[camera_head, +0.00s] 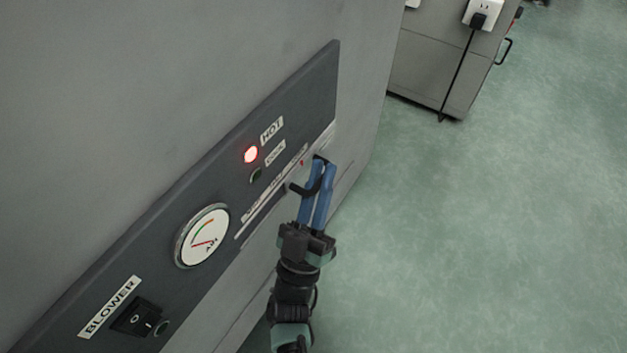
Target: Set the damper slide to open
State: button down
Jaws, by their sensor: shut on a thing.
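The damper slide runs in a slanted track (262,212) along the lower right edge of the dark control panel (150,238). Small labels beside the track are too small to read. A small red mark shows near its upper end. My gripper (322,166), with two blue fingers, is at the upper right part of the track. It is shut on the slide's dark handle (299,189), which shows left of the fingers and is partly hidden by them. The exact slide position is hard to tell.
On the panel are a lit red HOT lamp (251,154), a dark lamp (256,175), a round gauge (202,236) and a BLOWER rocker switch (136,317). A grey cabinet (437,75) with a plugged outlet (482,14) stands at the back. The green floor (480,230) at right is clear.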

jog(key=shift+w+d, duration=0.2)
jog(key=shift+w, duration=0.05)
jog(key=c, duration=1.2)
grip_release()
jog(key=shift+a, duration=0.1)
jog(key=p+v, duration=0.1)
jog(key=v, duration=1.2)
